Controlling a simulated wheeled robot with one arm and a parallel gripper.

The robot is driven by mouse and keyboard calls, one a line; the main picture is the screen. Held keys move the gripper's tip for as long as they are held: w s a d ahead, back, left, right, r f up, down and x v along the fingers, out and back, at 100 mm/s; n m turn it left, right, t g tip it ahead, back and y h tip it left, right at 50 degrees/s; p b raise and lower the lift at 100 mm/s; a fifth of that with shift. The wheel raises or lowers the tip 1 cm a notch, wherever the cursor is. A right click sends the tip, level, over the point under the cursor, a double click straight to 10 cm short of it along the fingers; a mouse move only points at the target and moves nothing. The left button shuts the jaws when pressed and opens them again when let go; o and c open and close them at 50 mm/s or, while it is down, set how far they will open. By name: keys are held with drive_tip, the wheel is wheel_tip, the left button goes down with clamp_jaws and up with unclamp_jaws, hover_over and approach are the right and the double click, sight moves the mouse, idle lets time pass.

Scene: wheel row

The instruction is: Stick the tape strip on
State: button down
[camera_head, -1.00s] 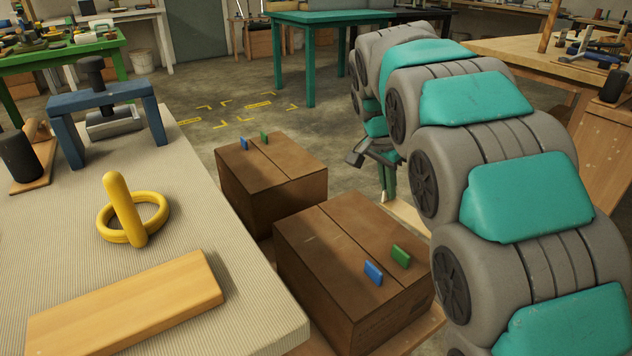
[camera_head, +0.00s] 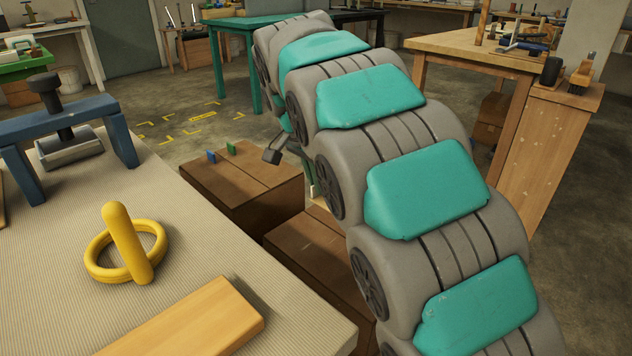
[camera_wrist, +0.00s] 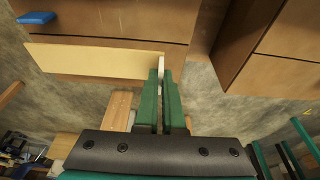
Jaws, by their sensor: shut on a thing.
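My gripper (camera_wrist: 161,80) shows in the wrist view with its two green fingers close together, shut on one end of a pale, flat tape strip (camera_wrist: 90,60). The strip sticks out to the left in front of a brown box face (camera_wrist: 120,20); I cannot tell whether it touches. In the head view my arm hides most of the gripper. Two brown boxes stand beside the table: the far box (camera_head: 245,195) carries a blue tab (camera_head: 212,156) and a green tab (camera_head: 231,148), and the near box (camera_head: 305,250) is partly covered by my arm. A blue tab (camera_wrist: 36,18) also shows in the wrist view.
The table (camera_head: 200,250) at left holds a yellow ring with a peg (camera_head: 125,250), a wooden block (camera_head: 190,320) and a blue clamp frame (camera_head: 65,125). A wooden bench (camera_head: 480,50) stands at back right. Open floor lies behind the far box.

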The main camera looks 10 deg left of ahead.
sight(314, 197)
drive_tip(key=shift+f+b, duration=1.45)
drive_tip(key=shift+f, duration=1.7)
drive_tip(key=shift+f, duration=0.4)
drive_tip(key=c, duration=0.9)
unclamp_jaws()
drive_tip(key=shift+c, duration=0.2)
drive_tip(key=shift+r, duration=0.1)
drive_tip(key=v, duration=0.7)
drive_tip(key=shift+r, duration=0.3)
